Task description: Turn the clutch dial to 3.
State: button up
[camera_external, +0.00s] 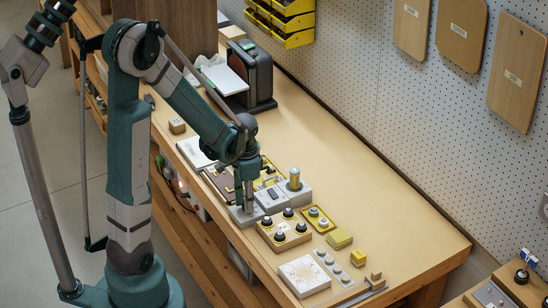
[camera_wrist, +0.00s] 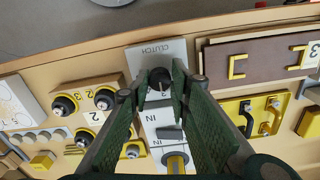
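The clutch dial (camera_wrist: 160,78) is a small dark round knob on a light grey plate marked CLUTCH (camera_wrist: 151,51) in the wrist view. My gripper (camera_wrist: 160,84) points down at it, with one dark green finger on each side of the knob. The fingers are close to the knob; I cannot tell whether they touch it. A 2 shows beside the knob; the dial's pointer and other marks are hidden or too small to read. In the external view, my gripper (camera_external: 245,208) is low over the plate (camera_external: 237,219) and hides the dial.
A grey block with a yellow-topped post (camera_external: 295,180) adjoins the plate. A brown board (camera_wrist: 254,61) lies on the other side. The bench's right part (camera_external: 400,225) is clear.

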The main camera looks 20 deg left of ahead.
aim_at(243, 204)
jog(key=o, duration=0.3)
jog(key=shift+o, duration=0.2)
jog(key=shift+r, duration=0.15)
notch_tip(243, 204, up, 12)
dwell(1.0)
dwell(0.5)
jog(key=s+a+r+n+t, duration=0.3)
jog(key=a+r+n, duration=0.2)
jog(key=a, duration=0.4)
jog(key=s+a+r+n+t, duration=0.3)
jog(key=a+r+n+t, duration=0.1)
jog(key=a, duration=0.6)
jog(key=shift+s+a+r+n, duration=0.2)
jog(key=shift+r+n, duration=0.55)
jog(key=shift+n, duration=0.35)
